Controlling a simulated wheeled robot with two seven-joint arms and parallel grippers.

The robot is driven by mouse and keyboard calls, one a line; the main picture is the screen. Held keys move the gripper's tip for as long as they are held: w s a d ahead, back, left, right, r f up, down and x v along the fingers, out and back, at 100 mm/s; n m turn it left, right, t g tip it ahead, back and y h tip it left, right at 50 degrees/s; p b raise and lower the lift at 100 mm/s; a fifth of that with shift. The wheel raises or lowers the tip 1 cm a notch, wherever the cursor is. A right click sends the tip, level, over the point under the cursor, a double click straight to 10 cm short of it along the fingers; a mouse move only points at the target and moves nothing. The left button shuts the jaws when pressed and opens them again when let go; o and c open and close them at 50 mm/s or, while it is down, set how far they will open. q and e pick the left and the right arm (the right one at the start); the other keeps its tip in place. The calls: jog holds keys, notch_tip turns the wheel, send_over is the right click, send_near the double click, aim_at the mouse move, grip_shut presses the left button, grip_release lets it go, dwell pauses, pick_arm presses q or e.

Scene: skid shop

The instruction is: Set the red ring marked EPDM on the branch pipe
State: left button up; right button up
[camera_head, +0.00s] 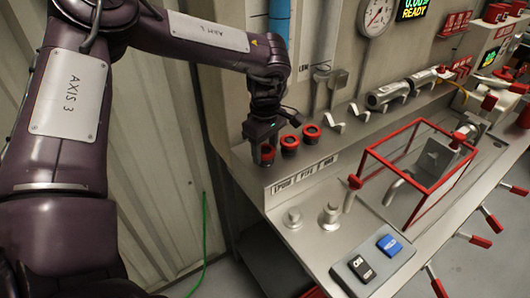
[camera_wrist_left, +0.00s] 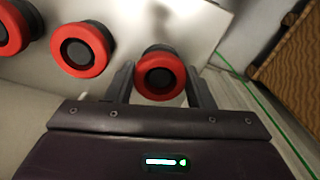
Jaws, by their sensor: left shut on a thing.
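My left gripper (camera_head: 264,146) reaches down at the left end of the bench ledge, shut on the leftmost red ring (camera_head: 267,154). In the left wrist view this red ring (camera_wrist_left: 160,62), with its dark centre, sits between the two fingers (camera_wrist_left: 160,85). Two similar red rings stand in a row beside it, the middle one (camera_head: 289,143) and the right one (camera_head: 311,132). The label strip (camera_head: 302,172) below them is too small to read surely. A grey bent pipe (camera_head: 394,190) shows inside the red frame; I cannot tell if it is the branch pipe. My right gripper is out of view.
A red wire-like frame (camera_head: 432,189) stands on the bench right of the rings, around grey metal fittings. Two metal knobs (camera_head: 330,216) and a switch box (camera_head: 372,262) lie nearer. Red-handled levers (camera_head: 480,241) stick out along the front edge. A gauge (camera_head: 376,14) hangs behind.

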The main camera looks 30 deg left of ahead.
pick_arm(q)
jog(key=shift+r+p, duration=2.35)
jog(key=shift+r, duration=1.35)
